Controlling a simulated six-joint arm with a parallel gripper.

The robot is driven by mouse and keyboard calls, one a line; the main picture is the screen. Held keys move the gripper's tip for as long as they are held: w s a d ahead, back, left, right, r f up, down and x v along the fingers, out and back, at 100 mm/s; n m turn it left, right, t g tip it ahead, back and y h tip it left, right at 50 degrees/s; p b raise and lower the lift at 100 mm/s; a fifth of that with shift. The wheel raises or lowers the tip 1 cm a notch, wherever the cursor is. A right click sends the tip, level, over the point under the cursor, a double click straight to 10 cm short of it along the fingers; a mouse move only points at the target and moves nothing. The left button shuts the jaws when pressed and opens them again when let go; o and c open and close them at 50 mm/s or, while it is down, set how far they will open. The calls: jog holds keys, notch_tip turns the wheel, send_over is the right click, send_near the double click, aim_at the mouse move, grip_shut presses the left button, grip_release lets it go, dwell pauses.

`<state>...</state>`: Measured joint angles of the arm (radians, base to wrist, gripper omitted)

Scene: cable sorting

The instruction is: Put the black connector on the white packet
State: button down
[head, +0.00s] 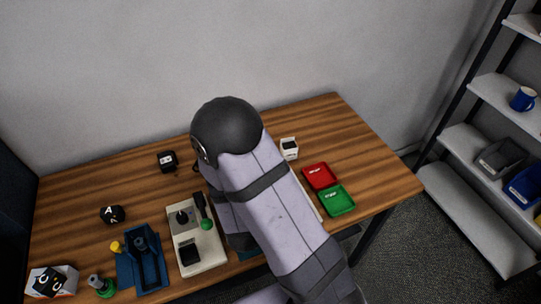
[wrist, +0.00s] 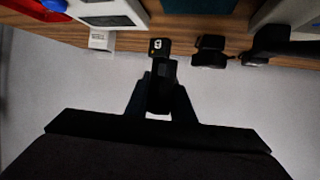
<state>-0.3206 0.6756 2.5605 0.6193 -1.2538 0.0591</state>
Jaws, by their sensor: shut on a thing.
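In the wrist view my gripper (wrist: 160,82) is shut on a black connector (wrist: 159,47), a dark block with a small white mark on its end. The fingers hide part of it. In the head view my own arm hides the gripper and the held connector. A small white packet (head: 289,154) with a dark patch on top stands right of my arm, near the back of the table. What looks like the same packet (wrist: 102,41) shows in the wrist view, left of the held connector and apart from it.
Red (head: 319,176) and green (head: 338,199) trays lie at right. Black blocks (head: 167,161) and (head: 112,214) lie on the left. The back right of the wooden table (head: 330,120) is clear.

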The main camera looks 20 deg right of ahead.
jog(key=w+d+r+m+g+h+b, duration=0.1)
jog(key=d+r+m+g+h+b, duration=0.15)
jog(key=d, duration=0.95)
jog(key=w+d+r+m+g+h+b, duration=0.1)
jog(key=w+d+r+m+h+b, duration=0.15)
jog(key=d, duration=0.95)
jog(key=w+d+r+t, duration=0.1)
jog(key=w+d+r, duration=0.2)
jog(key=n+t+y, duration=0.3)
jog(key=n+y, duration=0.3)
send_over(289, 147)
jog(key=w+d, duration=0.1)
jog(key=w, duration=0.3)
jog(key=shift+f, duration=1)
jog(key=shift+d+f+p, duration=0.15)
jog(key=shift+f+p, duration=0.55)
jog(key=shift+f, duration=3.95)
jog(key=shift+f, duration=0.1)
